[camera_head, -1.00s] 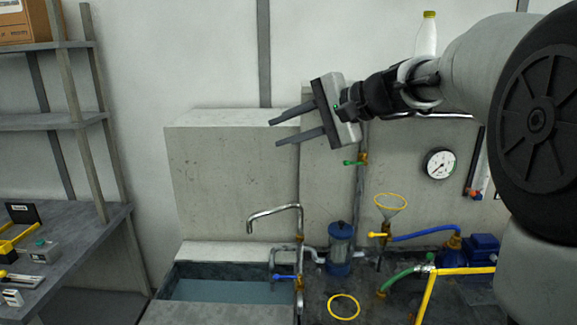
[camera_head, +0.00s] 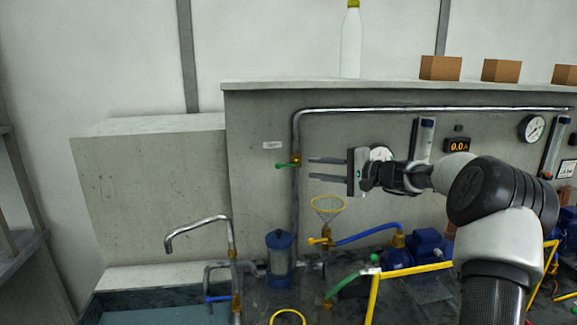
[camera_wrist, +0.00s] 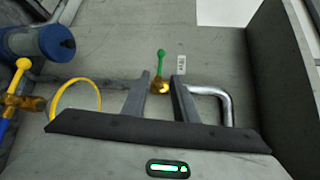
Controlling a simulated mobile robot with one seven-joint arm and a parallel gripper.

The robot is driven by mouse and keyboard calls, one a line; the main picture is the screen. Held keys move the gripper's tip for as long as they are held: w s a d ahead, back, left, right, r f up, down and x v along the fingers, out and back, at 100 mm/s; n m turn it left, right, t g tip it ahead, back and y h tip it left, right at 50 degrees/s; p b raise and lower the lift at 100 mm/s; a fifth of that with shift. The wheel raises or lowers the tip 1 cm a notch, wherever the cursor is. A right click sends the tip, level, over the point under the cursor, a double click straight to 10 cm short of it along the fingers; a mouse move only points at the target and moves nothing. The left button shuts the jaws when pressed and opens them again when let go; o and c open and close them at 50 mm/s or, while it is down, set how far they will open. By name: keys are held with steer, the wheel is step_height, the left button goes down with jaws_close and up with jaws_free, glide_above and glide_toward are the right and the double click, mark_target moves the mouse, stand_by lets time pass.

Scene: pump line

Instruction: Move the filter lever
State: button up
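A green lever (camera_head: 282,165) sits on a brass valve on the vertical wall pipe, pointing left. It also shows in the wrist view (camera_wrist: 161,58), framed between my fingers. A small label, too small to read, is beside it. A yellow lever (camera_head: 318,241) is on a brass valve below the funnel, and a blue lever (camera_head: 217,299) is by the basin. I cannot tell from markings which is the filter lever. My gripper (camera_head: 312,168) is open and empty, its fingers pointing left just right of the green lever's valve, seemingly apart from it.
A blue-capped clear cylinder (camera_head: 279,255) stands below, with a yellow-rimmed funnel (camera_head: 328,204) to its right. A curved tap (camera_head: 198,222) hangs over the basin at left. A pressure gauge (camera_head: 531,128) is on the wall. A bottle (camera_head: 351,45) stands on the ledge above.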

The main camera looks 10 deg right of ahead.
mark_target(287, 165)
steer(key=p+x, duration=0.1)
steer(key=x, duration=1)
steer(key=shift+w, duration=0.15)
jaws_close()
steer(key=shift+a, duration=0.1)
stand_by(0.8)
